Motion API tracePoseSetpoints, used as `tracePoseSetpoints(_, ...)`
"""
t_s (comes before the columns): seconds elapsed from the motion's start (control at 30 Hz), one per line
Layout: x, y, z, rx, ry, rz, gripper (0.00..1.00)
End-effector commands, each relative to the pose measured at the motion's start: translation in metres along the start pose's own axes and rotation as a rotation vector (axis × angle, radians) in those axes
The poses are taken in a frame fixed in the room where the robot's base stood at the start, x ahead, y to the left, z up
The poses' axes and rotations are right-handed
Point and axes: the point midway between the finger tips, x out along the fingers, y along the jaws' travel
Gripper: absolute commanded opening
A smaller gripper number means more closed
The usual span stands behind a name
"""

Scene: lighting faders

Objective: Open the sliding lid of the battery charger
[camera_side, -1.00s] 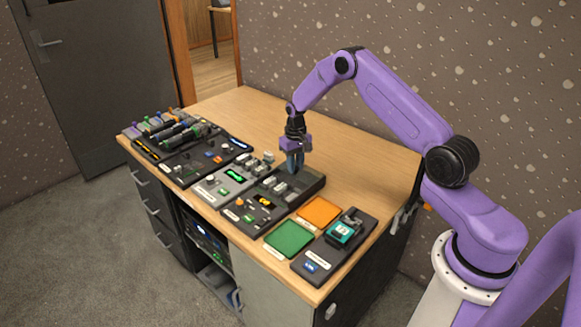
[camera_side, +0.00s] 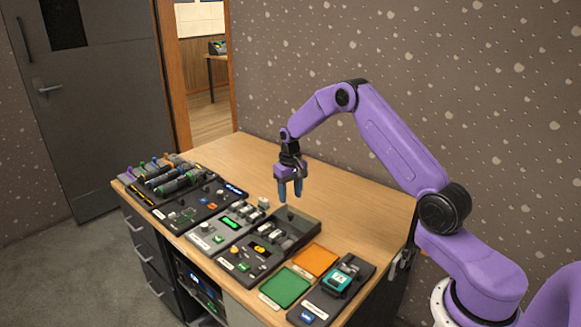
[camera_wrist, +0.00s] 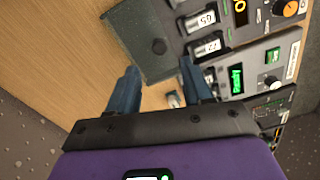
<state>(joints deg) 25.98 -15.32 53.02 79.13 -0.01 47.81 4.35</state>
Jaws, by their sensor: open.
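The battery charger, a dark box (camera_side: 238,266), sits on the desk with a small lit yellow display and an orange knob.
A grey unit with a green display (camera_side: 208,237) stands close on the charger's left. Beyond are darker panels and a fader row (camera_side: 160,178). An orange pad (camera_side: 314,260), a green pad (camera_side: 285,287) and a device with a teal screen (camera_side: 340,280) lie right. The desk behind is clear.

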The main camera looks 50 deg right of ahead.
Motion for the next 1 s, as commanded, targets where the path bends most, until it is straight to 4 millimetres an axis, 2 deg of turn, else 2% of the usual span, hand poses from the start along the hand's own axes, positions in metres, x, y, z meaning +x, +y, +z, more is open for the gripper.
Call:
tracePoseSetpoints(0.03,-0.013,0.000,-0.001,0.001,0.005,0.000,0.50)
tracePoseSetpoints(0.3,-0.068,0.000,-0.001,0.000,0.005,0.000,0.50)
tracePoseSetpoints(0.5,-0.094,0.001,0.000,0.000,0.001,0.000,0.50)
tracePoseSetpoints(0.7,-0.104,0.000,0.000,0.000,0.001,0.000,0.50)
tracePoseSetpoints(1.0,-0.104,0.000,0.000,-0.002,0.000,0.000,0.50)
